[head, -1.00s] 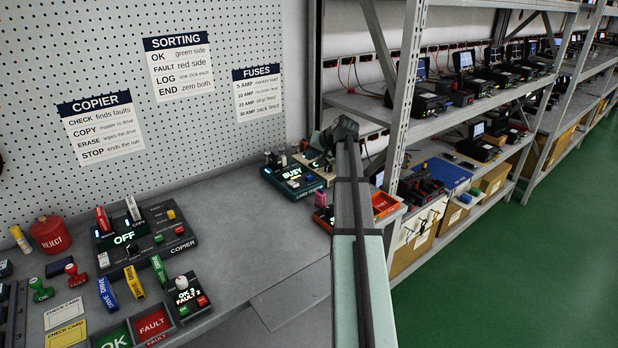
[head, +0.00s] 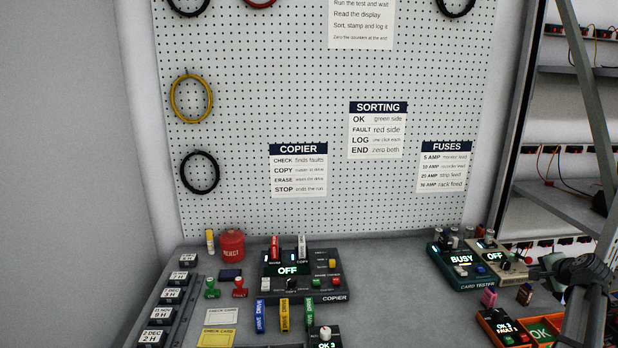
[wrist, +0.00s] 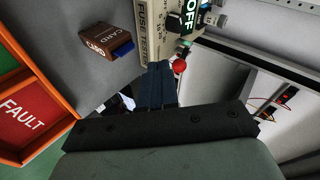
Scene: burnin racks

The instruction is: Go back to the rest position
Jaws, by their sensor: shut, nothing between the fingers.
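My gripper (wrist: 162,85) shows in the wrist view with its dark fingers together and nothing between them. Its fingertips point toward the beige fuse tester (wrist: 149,38), which has a red knob and a display reading OFF. I cannot tell whether they touch it. In the head view my arm comes in at the right edge, close to the fuse tester (head: 508,272); the fingers cannot be made out there.
A brown card box (wrist: 107,42) stands near the fingers. An orange tray (wrist: 57,115) with a red FAULT section lies left. The card tester (head: 452,268) reads BUSY. The copier (head: 305,290) reads OFF. A pegboard (head: 320,225) rises behind the bench.

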